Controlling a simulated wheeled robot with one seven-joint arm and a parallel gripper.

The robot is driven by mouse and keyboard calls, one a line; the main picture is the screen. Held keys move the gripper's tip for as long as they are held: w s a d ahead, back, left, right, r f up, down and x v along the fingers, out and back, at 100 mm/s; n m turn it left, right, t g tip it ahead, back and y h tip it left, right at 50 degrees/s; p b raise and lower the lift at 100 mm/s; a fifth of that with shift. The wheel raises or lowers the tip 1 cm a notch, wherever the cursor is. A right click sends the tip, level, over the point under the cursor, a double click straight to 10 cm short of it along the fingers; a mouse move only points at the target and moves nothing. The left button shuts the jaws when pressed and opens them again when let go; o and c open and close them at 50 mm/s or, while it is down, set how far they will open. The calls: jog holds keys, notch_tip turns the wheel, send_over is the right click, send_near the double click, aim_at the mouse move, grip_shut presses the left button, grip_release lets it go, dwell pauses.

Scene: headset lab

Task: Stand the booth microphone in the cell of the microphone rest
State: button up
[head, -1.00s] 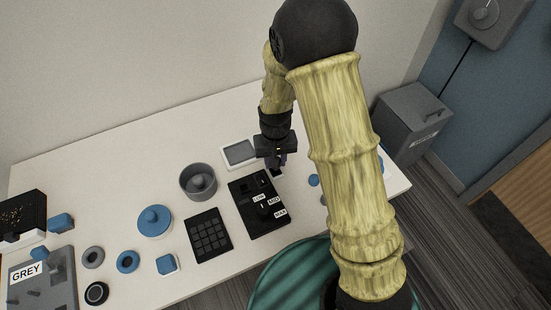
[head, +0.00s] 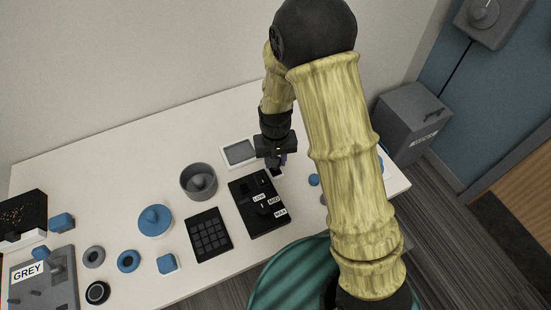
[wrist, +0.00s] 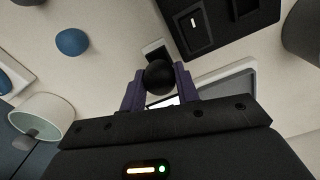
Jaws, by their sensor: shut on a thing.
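My gripper (wrist: 158,92) is shut on the booth microphone (wrist: 158,77); its round black head shows between the two purple fingers in the wrist view. The rest of the microphone is hidden beneath that head. In the head view my gripper (head: 275,152) is over the back right of the table, and the microphone cannot be made out clearly. A small dark block with a pale edge, which looks like the microphone rest (wrist: 154,48), lies just beyond the microphone in the wrist view. It also shows just below my gripper in the head view (head: 278,173). Its cell is not clearly visible.
A black panel with labels (head: 252,222) stands close by, front left of my gripper. A white-framed grey tray (head: 238,152) and a grey bowl (head: 187,190) are to the left. A blue knob (head: 313,180) sits to the right. The table's back left is clear.

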jog(key=shift+f+b, duration=0.7)
jog(key=shift+f, duration=0.4)
jog(key=o, duration=1)
jog(key=shift+o, duration=0.2)
jog(key=shift+a+r, duration=0.1)
jog(key=shift+a, duration=0.05)
jog(key=shift+r, duration=0.1)
jog(key=shift+w+a+r, duration=0.1)
jog(key=shift+w+r, duration=0.05)
jog(key=shift+r, duration=0.1)
notch_tip(320, 180, up, 17)
jog(key=shift+d+f, duration=0.2)
jog(key=shift+d, duration=0.25)
